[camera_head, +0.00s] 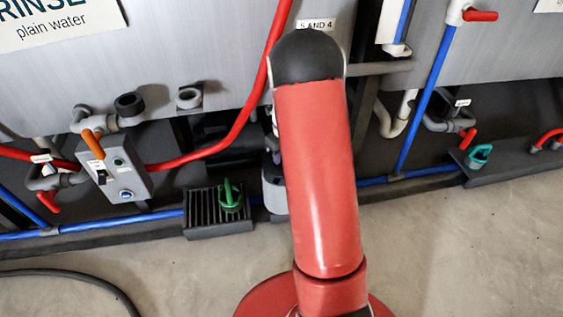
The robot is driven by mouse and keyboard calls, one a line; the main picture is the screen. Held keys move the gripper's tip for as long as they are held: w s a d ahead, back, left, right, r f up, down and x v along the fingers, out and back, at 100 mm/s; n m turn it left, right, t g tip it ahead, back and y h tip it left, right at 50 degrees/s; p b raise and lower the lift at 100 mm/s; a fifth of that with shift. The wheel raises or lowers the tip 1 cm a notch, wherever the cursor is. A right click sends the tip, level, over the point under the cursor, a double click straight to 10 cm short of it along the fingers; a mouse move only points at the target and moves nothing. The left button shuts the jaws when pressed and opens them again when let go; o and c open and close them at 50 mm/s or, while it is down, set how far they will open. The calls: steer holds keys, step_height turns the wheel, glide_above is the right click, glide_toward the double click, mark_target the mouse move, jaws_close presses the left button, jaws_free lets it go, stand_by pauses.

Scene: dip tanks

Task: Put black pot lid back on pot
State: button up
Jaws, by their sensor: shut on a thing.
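No lid that I can pick out for certain as the black pot lid is in view. A light grey round fitting (189,97) with an open-looking top sits at the foot of the tank, left of my arm. A dark grey round fitting (130,105) stands just left of it on white pipework. I cannot tell whether either one is the pot. My red arm rises through the middle of the view to a black joint and covers what lies behind it. My gripper and whatever it holds are not in view.
A black slatted tray (202,212) holds a green-handled thing (231,197). A grey switch box (119,175) stands left. A red hose (215,143) and blue pipes (427,95) run along the tanks. A teal-handled thing (478,156) lies right. The front floor (470,250) is mostly clear.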

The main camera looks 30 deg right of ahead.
steer(key=shift+s+f+b, duration=0.1)
steer(key=shift+f+b, duration=0.25)
steer(key=shift+f, duration=1.35)
steer(key=shift+f, duration=0.1)
steer(key=o, duration=1)
